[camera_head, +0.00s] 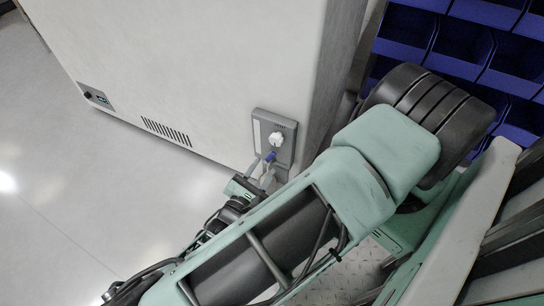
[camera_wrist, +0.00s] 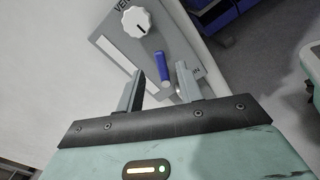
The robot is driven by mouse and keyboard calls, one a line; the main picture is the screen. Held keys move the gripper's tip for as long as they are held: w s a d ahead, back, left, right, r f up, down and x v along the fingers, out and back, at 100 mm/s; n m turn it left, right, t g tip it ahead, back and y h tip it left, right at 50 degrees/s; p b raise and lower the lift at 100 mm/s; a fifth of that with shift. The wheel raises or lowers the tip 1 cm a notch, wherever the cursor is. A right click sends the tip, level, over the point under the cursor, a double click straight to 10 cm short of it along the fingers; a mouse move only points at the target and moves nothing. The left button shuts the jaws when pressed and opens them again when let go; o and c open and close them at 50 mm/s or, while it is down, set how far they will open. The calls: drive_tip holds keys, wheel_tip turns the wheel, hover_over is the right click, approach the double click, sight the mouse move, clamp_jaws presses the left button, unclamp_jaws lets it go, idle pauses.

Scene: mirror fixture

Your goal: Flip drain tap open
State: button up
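The drain tap is a blue lever (camera_wrist: 162,66) on a grey panel (camera_wrist: 184,52), which is fixed low on a large white cabinet. A white round knob (camera_wrist: 137,22) sits above the lever on the same panel. In the head view the blue lever (camera_head: 270,156) shows just beyond my fingers, below the white knob (camera_head: 276,139). My gripper (camera_wrist: 160,82) is open, its two fingers apart on either side of the lever's lower part. Whether a finger touches the lever I cannot tell. In the head view my gripper (camera_head: 264,170) is close to the panel's lower end.
The white cabinet (camera_head: 190,60) has a dark vent grille (camera_head: 166,131) and a small dark socket plate (camera_head: 95,96) low on its face. Blue bins (camera_head: 462,42) stand at the upper right. The grey floor (camera_head: 70,190) at the left is clear.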

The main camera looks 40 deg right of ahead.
sight(271, 156)
drive_tip(key=b+x, duration=0.1)
drive_tip(key=x, duration=0.5)
drive_tip(key=shift+d, duration=0.3)
clamp_jaws()
